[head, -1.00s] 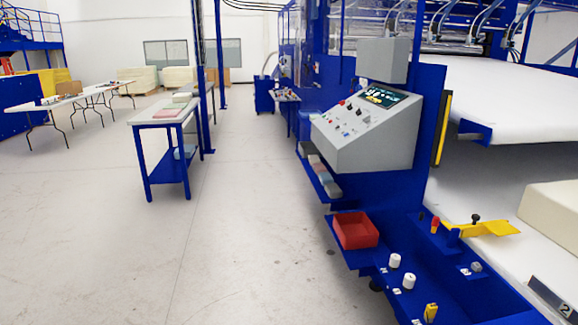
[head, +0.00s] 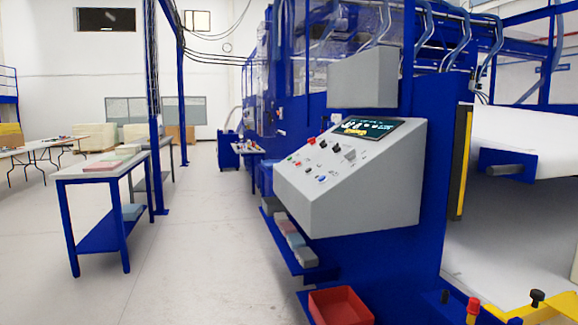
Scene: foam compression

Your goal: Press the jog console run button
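The jog console (head: 365,190) is a grey sloped box on the blue machine frame, right of centre in the head view. Its sloped face carries a dark screen (head: 367,128), a red button (head: 311,141), a small green button (head: 290,158), and several dark knobs and small switches. The labels are too small to read, so I cannot tell which is the run button. Neither of my grippers is in view.
A red bin (head: 340,306) sits below the console, beside a shelf with foam blocks (head: 295,240). A blue-legged table (head: 100,172) stands at left. The floor (head: 200,250) between is clear. A yellow bracket (head: 540,309) juts out at lower right.

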